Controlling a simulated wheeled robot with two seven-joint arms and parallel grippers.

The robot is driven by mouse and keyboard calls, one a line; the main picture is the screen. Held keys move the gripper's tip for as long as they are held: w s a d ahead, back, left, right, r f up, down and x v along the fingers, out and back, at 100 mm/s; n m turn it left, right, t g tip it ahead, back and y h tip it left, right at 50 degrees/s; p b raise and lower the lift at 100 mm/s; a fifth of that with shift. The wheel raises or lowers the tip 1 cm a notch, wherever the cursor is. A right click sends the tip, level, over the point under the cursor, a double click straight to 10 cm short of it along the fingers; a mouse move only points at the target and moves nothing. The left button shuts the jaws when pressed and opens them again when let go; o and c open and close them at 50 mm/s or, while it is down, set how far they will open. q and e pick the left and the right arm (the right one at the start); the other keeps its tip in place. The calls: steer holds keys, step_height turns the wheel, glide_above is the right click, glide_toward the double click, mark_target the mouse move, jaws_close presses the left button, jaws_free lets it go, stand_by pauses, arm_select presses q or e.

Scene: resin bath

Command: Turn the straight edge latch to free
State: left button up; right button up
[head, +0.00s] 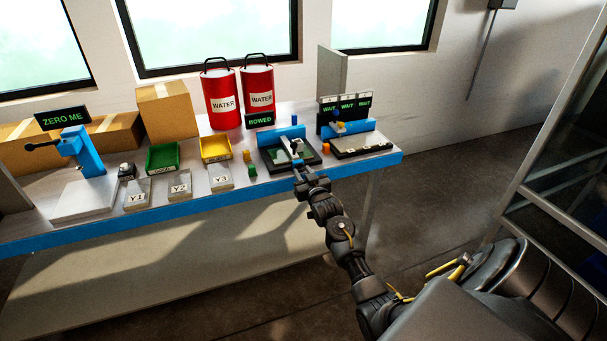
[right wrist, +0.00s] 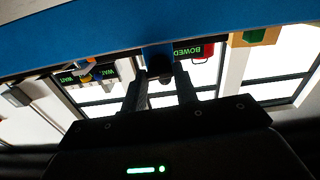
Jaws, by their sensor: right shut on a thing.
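The station under the green-lettered BOWED sign (head: 260,119) has a dark tray (head: 270,165) with a blue block (head: 290,133) at its back and a pale upright piece (head: 284,145). My right gripper (head: 298,167) reaches the front of this tray. In the right wrist view my right gripper (right wrist: 160,85) has its two fingers on either side of a dark round knob (right wrist: 160,66), which I take for the straight edge latch, in front of a blue surface. The fingers are shut on it. How far the latch is turned cannot be told. My left gripper is not in view.
To the right stands a second station with a WAIT display (head: 346,108). To the left are a yellow bin (head: 215,150), a green bin (head: 163,158), grey blocks marked Y1 to Y3 and a blue press (head: 83,150). Red WATER cans (head: 221,98) stand behind. The floor in front is clear.

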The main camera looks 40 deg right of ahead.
steer(key=n+p, duration=0.1)
steer(key=n, duration=0.2)
steer(key=shift+n, duration=0.4)
steer(key=n+p, duration=0.1)
steer(key=n, duration=0.3)
steer(key=shift+n, duration=0.3)
steer(key=n+p, duration=0.1)
steer(key=n, duration=0.4)
steer(key=shift+n+p, duration=0.7)
steer(key=shift+n, duration=1.2)
steer(key=o, duration=1)
